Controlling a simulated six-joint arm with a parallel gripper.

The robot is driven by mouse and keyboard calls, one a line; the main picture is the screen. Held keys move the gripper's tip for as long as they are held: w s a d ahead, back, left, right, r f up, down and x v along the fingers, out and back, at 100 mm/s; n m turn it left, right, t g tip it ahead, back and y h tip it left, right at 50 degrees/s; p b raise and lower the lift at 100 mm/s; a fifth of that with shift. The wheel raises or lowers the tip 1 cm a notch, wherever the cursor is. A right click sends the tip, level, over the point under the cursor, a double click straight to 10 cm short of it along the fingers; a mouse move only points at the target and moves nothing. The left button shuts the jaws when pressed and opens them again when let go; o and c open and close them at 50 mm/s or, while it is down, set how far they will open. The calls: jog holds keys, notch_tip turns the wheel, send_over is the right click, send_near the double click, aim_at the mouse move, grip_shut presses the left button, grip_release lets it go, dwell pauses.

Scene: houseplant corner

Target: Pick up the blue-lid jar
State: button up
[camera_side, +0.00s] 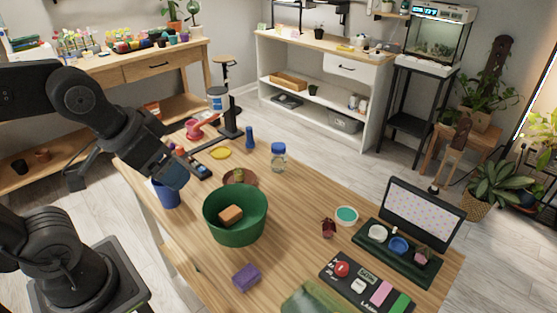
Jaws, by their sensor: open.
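The blue-lid jar (279,158) stands upright on the wooden table, toward its back middle. It is clear, with a blue lid on top. My gripper (172,183) is at the left side of the table, just above or in front of a blue cup (168,196). The gripper is well to the left of the jar and apart from it. Its jaws are open, though the fingertips are small and dark here. I see nothing held in it.
A green bowl (236,238) with an orange-brown block (231,214) and a terracotta saucer (248,176) stand in front of the jar. A small blue bottle (250,138) is at its left. A purple sponge (246,278) lies near the front. Table right of the jar is clear.

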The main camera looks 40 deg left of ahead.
jog(key=w+a+r+n+y, duration=0.1)
jog(key=w+a+r+n, duration=0.15)
jog(key=w, duration=1.15)
jog(key=n+g+y, duration=0.1)
jog(key=n+g, duration=0.1)
jog(key=n, duration=0.2)
send_over(278, 146)
jog(key=s+d, duration=0.1)
jog(key=s, duration=0.1)
jog(key=f, duration=2.1)
jog(key=shift+w+f, duration=0.25)
jog(key=shift+y, duration=0.3)
jog(key=shift+x, duration=2.9)
jog(key=shift+d, duration=0.15)
jog(key=c, duration=1.4)
